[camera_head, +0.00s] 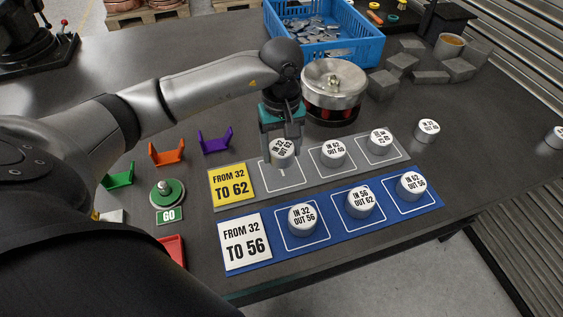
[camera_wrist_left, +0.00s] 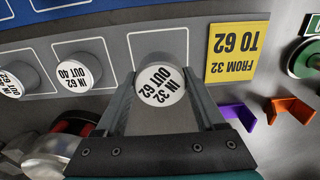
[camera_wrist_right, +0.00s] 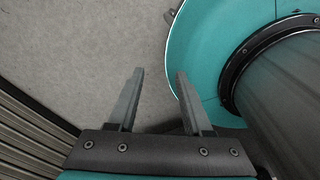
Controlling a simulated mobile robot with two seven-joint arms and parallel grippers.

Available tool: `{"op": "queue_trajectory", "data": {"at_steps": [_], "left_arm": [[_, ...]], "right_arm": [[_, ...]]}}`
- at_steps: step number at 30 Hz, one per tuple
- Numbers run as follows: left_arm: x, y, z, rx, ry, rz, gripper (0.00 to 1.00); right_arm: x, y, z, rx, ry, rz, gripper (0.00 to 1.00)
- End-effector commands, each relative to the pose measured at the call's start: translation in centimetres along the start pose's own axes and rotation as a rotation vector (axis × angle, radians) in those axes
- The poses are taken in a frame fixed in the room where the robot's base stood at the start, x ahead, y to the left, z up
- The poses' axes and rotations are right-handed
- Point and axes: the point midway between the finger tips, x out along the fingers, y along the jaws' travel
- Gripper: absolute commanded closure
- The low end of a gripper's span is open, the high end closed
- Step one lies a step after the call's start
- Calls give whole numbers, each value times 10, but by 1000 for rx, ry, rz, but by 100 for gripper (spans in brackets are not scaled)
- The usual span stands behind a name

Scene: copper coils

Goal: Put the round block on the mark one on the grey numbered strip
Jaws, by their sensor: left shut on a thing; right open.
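My left gripper (camera_head: 283,148) is shut on a white-topped round block (camera_head: 281,151) labelled IN 32 OUT 62. The block also shows between the fingers in the left wrist view (camera_wrist_left: 160,88). It is at the far part of the first outlined square, beside the yellow FROM 32 TO 62 label (camera_head: 233,185) on the grey strip (camera_head: 318,178). I cannot tell whether it touches the strip. The strip's other two squares hold round blocks (camera_head: 333,152) (camera_head: 379,141). My right gripper (camera_wrist_right: 155,95) is open and empty over the floor in the right wrist view.
A blue strip (camera_head: 330,228) with three round blocks lies nearer me. One loose round block (camera_head: 427,130) stands right of the grey strip. A metal-lidded round device (camera_head: 333,85) and a blue crate (camera_head: 370,50) are behind. A green GO button (camera_head: 168,194) and coloured holders are left.

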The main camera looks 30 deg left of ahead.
Motion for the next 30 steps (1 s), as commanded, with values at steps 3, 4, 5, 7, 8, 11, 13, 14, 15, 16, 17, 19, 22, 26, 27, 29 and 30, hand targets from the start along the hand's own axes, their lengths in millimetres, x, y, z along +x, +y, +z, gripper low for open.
{"op": "queue_trajectory", "data": {"at_steps": [3, 4, 5, 7, 8, 11, 13, 14, 15, 16, 17, 19, 22, 26, 27, 29, 30], "left_arm": [[8, 0, 0, -1, -1, 0, 99], [11, 0, 0, 0, -2, 0, 99], [14, 0, 1, 0, -2, -1, 99], [26, 0, 1, -1, -3, 0, 99], [31, 0, 1, -1, -4, -1, 99], [44, 0, 1, 0, -1, 0, 99], [46, 0, 0, 0, -1, 1, 99], [45, 0, 0, 0, 0, 2, 99], [45, 0, 0, 0, 0, 2, 99], [44, 0, 0, 0, 0, 2, 99], [44, 0, 0, 0, 0, 2, 99], [44, 0, 0, 0, 0, 1, 99], [47, 0, 0, 0, 1, 1, 99], [47, 0, 0, 0, 0, 0, 22], [47, 0, 0, 0, 0, 0, 18], [47, 0, 0, 0, 0, 0, 11], [47, 0, 0, 0, 0, 0, 6]], "right_arm": [[1, 1, -1, 1, 2, 1, 50], [2, 1, -1, 1, 3, 1, 50], [3, 1, -1, 1, 3, 2, 50], [5, 3, -2, 2, 5, 4, 50], [6, 4, -2, 1, 6, 5, 50], [8, 9, -5, 1, 11, 12, 50], [8, 13, -7, 0, 15, 17, 50], [8, 14, -7, 0, 16, 18, 50], [8, 16, -8, -1, 17, 20, 50], [8, 16, -9, -1, 18, 21, 50], [8, 17, -9, 0, 19, 22, 50], [8, 17, -10, 0, 20, 22, 50], [10, 16, -10, 0, 20, 22, 50], [11, 16, -11, 1, 21, 22, 50], [11, 16, -11, 1, 21, 21, 50], [11, 16, -11, 1, 22, 21, 50], [11, 15, -11, 1, 22, 20, 50]]}}
